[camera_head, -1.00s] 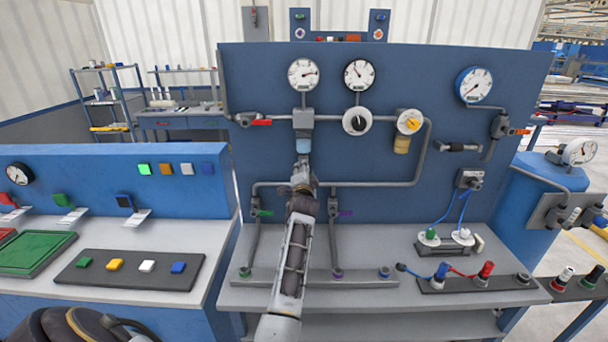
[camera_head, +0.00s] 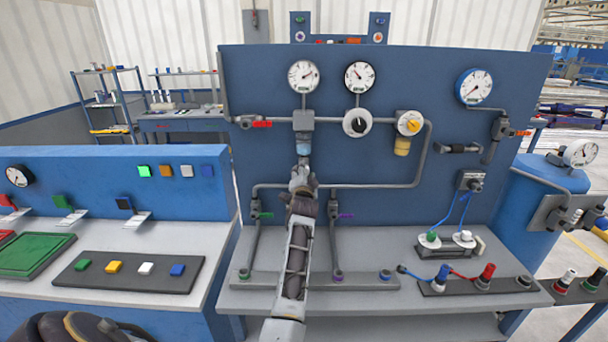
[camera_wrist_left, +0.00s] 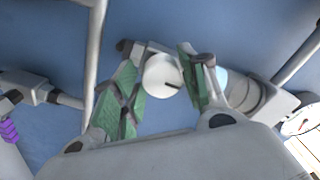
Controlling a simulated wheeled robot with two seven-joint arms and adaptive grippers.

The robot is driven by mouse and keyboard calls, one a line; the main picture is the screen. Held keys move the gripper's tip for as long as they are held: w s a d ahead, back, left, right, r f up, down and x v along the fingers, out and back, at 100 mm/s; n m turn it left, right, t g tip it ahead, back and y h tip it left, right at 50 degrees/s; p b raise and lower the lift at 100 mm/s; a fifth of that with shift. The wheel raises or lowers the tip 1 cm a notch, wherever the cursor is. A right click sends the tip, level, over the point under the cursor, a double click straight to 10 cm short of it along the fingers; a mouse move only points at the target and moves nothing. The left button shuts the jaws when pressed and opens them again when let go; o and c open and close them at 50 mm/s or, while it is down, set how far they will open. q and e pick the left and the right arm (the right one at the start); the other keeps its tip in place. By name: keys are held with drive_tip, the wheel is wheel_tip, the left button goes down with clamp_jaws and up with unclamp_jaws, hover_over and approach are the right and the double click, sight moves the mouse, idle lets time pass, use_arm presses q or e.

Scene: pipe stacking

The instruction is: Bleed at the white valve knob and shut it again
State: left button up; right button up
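A round white knob with a dark mark (camera_wrist_left: 162,75) shows in the left wrist view, between the two green-padded fingers of my left gripper (camera_wrist_left: 160,82). The right finger is very close to the knob; a narrow gap appears on the left, so the fingers look open around it. In the head view my left gripper (camera_head: 303,170) reaches up the middle of the blue panel, just below a pale blue filter bowl (camera_head: 304,149). It hides the knob there. My right gripper is not in view.
The panel carries gauges (camera_head: 303,76), a white regulator dial (camera_head: 357,123), a yellow-marked regulator (camera_head: 409,123) and a red lever (camera_head: 262,124). Grey pipes (camera_head: 375,185) and green and purple levers (camera_head: 345,215) lie close around my gripper. Below is a grey bench top (camera_head: 375,247).

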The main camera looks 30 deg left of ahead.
use_arm(q)
drive_tip(key=shift+o, duration=0.9)
drive_tip(key=shift+r, duration=0.1)
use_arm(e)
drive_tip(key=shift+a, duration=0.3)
use_arm(q)
drive_tip(key=shift+m, duration=0.3)
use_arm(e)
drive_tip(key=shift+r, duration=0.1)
